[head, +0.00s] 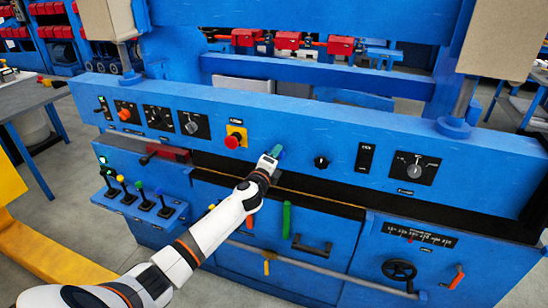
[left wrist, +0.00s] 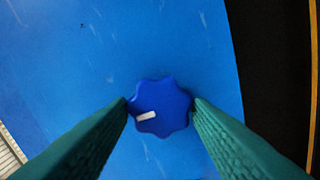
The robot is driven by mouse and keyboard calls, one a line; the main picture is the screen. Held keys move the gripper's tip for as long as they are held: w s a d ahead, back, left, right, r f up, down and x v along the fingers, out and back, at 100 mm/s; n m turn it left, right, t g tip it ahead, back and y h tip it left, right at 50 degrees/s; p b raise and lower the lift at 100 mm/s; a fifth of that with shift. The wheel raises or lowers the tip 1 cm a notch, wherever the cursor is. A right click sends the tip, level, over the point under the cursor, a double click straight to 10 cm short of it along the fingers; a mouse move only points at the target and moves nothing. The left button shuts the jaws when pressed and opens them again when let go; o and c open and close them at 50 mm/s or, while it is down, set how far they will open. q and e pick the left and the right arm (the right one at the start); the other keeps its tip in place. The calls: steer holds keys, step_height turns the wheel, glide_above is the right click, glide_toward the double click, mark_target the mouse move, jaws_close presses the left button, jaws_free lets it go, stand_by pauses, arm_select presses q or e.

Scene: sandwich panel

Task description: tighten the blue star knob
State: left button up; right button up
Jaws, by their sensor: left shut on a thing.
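The blue star knob (left wrist: 160,107) shows in the left wrist view, on a scratched blue panel. It has a lobed rim and a short white mark on its left half. The two green fingers of my left gripper (left wrist: 161,108) touch the knob from the left and right, shut on it. In the head view my left gripper (head: 276,153) is at the front face of the long blue panel (head: 290,130), right of the yellow-backed red button. It hides the knob there. My right gripper is not in view.
The red button (head: 233,140) is just left of my gripper, and a small black knob (head: 321,162) is to its right. A black dial (head: 413,170) is farther right. Levers with coloured tops (head: 139,187) stand on a lower ledge at left.

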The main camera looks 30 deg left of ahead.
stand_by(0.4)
arm_select(q)
steer(key=o, duration=1)
steer(key=shift+c, duration=0.2)
steer(key=shift+s, duration=0.1)
steer(key=v, duration=1.2)
steer(key=shift+b, duration=0.4)
steer(key=shift+d, duration=0.1)
